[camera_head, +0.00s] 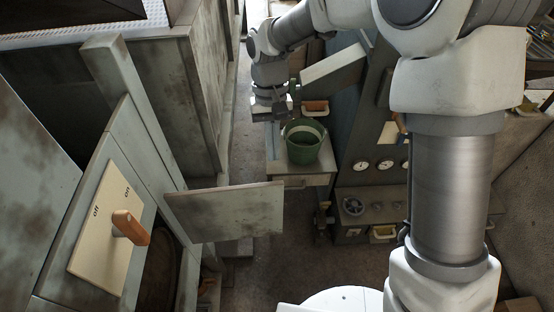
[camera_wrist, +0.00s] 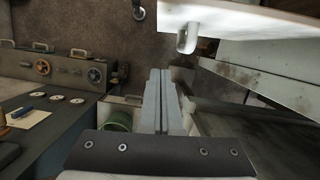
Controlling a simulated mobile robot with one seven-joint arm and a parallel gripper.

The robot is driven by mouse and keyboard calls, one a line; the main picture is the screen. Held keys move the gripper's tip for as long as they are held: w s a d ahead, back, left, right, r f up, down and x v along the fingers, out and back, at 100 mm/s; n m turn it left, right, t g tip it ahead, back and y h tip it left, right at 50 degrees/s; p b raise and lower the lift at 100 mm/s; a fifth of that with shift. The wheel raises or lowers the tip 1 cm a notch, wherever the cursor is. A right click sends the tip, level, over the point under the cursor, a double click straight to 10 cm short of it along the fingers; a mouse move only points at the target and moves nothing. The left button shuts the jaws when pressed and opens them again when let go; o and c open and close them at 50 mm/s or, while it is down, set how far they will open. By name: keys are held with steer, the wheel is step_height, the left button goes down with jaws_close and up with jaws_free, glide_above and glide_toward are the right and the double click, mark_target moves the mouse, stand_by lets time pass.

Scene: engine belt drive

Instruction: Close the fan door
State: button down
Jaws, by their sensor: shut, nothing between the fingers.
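The fan door (camera_head: 226,211) stands open in the head view, a flat, worn grey-green panel jutting out to the right from the cabinet on the left. Its dark opening (camera_head: 158,280) shows partly below and left of it. In the wrist view a pale panel (camera_wrist: 245,18) with a small handle (camera_wrist: 187,40) shows at top right; it looks like the same door. My gripper (camera_head: 270,108) is beyond the door in the head view, apart from it. In the wrist view its fingers (camera_wrist: 161,78) are together, with nothing between them.
A switch plate (camera_head: 88,234) with an orange-handled lever (camera_head: 130,227) is on the left cabinet. A green bucket (camera_head: 303,141) stands on a ledge near my gripper. A gauge panel (camera_head: 372,166) is at right. The floor between is clear.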

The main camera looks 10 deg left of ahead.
mark_target(278, 193)
steer(key=shift+s+d+f+b, duration=0.35)
steer(key=shift+s+f, duration=0.6)
steer(key=shift+f, duration=0.45)
steer(key=shift+s+d+f+b, duration=0.35)
steer(key=shift+s+f, duration=0.65)
steer(key=shift+f, duration=0.35)
steer(key=shift+s+d+f+b, duration=0.35)
steer(key=shift+s+f, duration=0.6)
steer(key=shift+f, duration=0.45)
